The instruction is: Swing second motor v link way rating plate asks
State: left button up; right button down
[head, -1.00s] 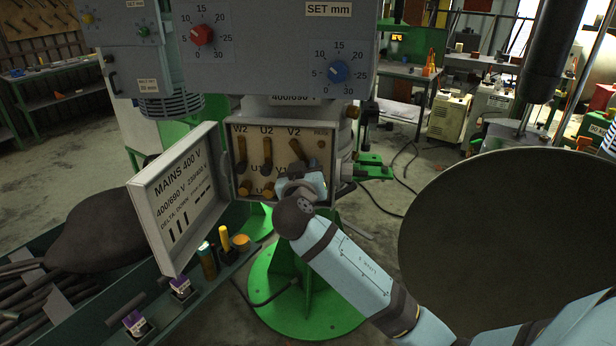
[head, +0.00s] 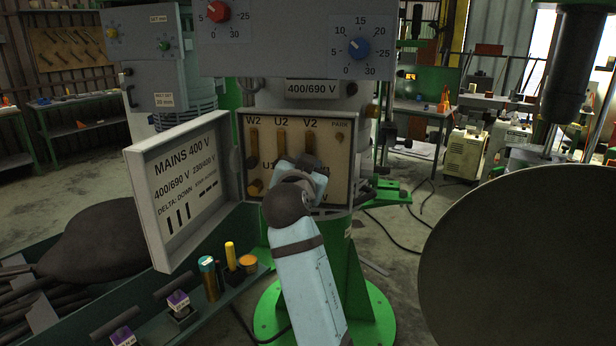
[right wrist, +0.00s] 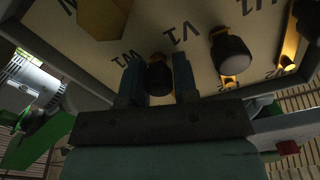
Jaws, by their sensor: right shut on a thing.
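The open terminal box (head: 345,190) shows brass links under W2, U2 and V2. The V link (head: 310,140) stands upright below V2, its lower end hidden by my right gripper (head: 303,170). The W link (head: 253,145) and U link (head: 281,138) also stand upright. In the right wrist view, my right gripper (right wrist: 158,85) is shut around a black knob (right wrist: 159,76) near the W1 and V1 marks. The rating plate (head: 312,88) above the box reads 400/690 V. The open lid (head: 185,185) reads MAINS 400 V and DELTA: DOWN. My left gripper is out of view.
A large dark disc (head: 520,260) fills the lower right. Dial panels (head: 355,48) overhang the box. A cable lies on the floor at right.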

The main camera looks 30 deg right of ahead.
jog(key=shift+d+r, duration=0.1)
jog(key=shift+r, duration=0.2)
jog(key=c, duration=1.2)
grip_release()
jog(key=shift+o, duration=1.4)
jog(key=shift+s+d, duration=0.1)
jog(key=shift+s, duration=0.05)
jog(key=shift+f, duration=0.1)
jog(key=shift+f, duration=0.1)
jog(key=shift+a, duration=0.2)
